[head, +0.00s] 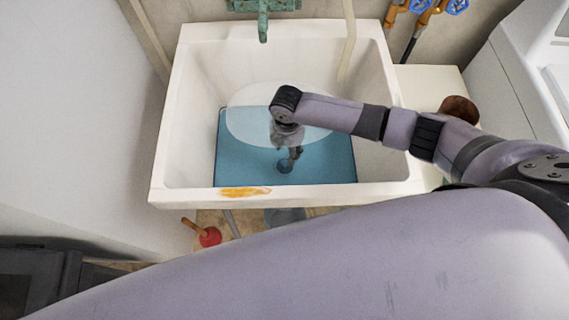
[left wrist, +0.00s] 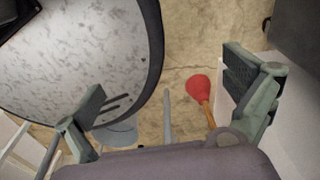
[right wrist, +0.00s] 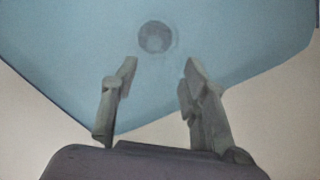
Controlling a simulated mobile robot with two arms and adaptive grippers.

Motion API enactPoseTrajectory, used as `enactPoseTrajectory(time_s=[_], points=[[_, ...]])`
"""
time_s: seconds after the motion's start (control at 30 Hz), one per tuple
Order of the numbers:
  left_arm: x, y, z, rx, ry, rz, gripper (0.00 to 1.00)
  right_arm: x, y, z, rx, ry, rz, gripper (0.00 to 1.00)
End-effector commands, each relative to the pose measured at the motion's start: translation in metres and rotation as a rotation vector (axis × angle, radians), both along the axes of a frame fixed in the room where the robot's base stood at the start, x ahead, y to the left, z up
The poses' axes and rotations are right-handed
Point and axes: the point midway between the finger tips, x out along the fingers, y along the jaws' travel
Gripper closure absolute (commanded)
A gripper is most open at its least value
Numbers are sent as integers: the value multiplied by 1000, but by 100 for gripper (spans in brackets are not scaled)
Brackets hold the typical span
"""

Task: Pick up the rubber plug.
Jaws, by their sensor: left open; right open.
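The rubber plug seems to be the dark grey disc (right wrist: 155,37) on the bottom of the sink, seen through blue water in the right wrist view. In the head view it is a small dark round spot (head: 285,167). My right gripper (head: 294,156) points down into the sink close to the plug. In the right wrist view its fingers (right wrist: 157,78) are apart with nothing between them, and the plug lies beyond their tips. My left gripper (left wrist: 167,85) is open and empty, away from the sink, over the floor area.
The white sink (head: 178,130) has high walls around the blue water (head: 325,165). A green tap (head: 263,25) hangs at its back. A red plunger (head: 209,237) stands on the floor below the front rim. A white machine (head: 500,75) stands at the right.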

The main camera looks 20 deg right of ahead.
Motion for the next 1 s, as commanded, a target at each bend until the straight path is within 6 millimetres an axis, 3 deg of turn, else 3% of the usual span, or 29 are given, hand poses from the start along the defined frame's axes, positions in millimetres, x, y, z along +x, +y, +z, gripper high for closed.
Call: enactPoseTrajectory(time_s=[0.2,0.47,0.8,1.0], points=[[13,-1,0,-2,-19,0,0,1,0,-39,-1,0,-2,59],[19,-2,1,-4,-30,0,0,2,0,-55,-1,0,-2,59],[13,-6,-1,-8,-20,1,0,8,3,-96,-1,-2,-2,59],[12,-5,-2,-7,-18,1,0,8,3,-101,-2,-3,-1,59]])
